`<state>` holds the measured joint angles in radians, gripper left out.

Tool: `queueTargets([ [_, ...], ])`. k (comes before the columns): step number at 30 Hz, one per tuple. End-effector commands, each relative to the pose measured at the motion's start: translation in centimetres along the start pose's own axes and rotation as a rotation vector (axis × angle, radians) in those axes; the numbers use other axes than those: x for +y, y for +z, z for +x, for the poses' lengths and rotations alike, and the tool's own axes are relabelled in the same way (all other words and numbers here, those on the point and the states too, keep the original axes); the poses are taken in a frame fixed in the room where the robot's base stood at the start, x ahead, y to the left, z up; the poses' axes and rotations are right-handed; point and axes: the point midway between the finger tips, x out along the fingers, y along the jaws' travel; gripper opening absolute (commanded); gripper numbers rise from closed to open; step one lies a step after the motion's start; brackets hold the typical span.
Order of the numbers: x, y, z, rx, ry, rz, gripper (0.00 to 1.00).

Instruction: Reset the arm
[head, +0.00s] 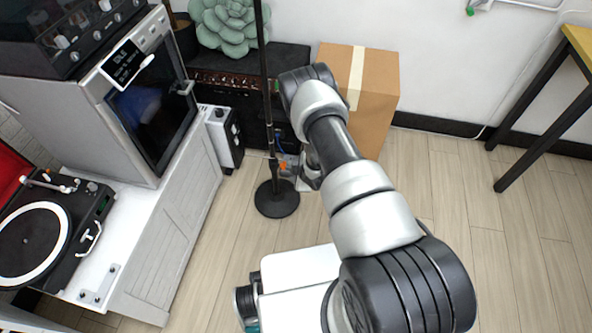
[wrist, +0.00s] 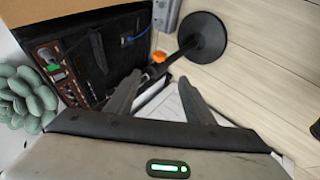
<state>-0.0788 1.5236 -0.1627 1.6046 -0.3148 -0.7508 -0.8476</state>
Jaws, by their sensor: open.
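My arm (head: 355,190) reaches forward over the floor and bends down at its far end. My gripper (wrist: 160,78) shows two dark fingers spread apart in the wrist view, with nothing seen held between them. In the head view the gripper is mostly hidden behind my arm, close to the thin black stand. The stand's round base (head: 277,199) is on the floor; it also shows beyond the fingers in the wrist view (wrist: 205,38). I cannot tell whether the gripper touches the stand.
A cardboard box (head: 377,95) and a black cabinet (head: 240,75) bearing a green succulent (head: 226,25) stand behind my arm. A white cabinet (head: 165,240) with a turntable (head: 45,235) is at left. A table leg (head: 545,135) is at right. Floor on the right is clear.

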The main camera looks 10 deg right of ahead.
Motion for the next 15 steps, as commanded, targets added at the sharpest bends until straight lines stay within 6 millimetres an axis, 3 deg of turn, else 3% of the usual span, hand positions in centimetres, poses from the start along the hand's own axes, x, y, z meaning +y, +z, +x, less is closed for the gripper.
queueTargets([
  [11, 0.2, -0.1, -0.1, -0.001, 0.001, 0.002, 0.48],
  [13, 1.3, -0.3, -0.4, -0.007, 0.006, 0.013, 0.48],
  [15, 3.6, -1.0, -1.3, -0.021, 0.015, 0.040, 0.48],
])
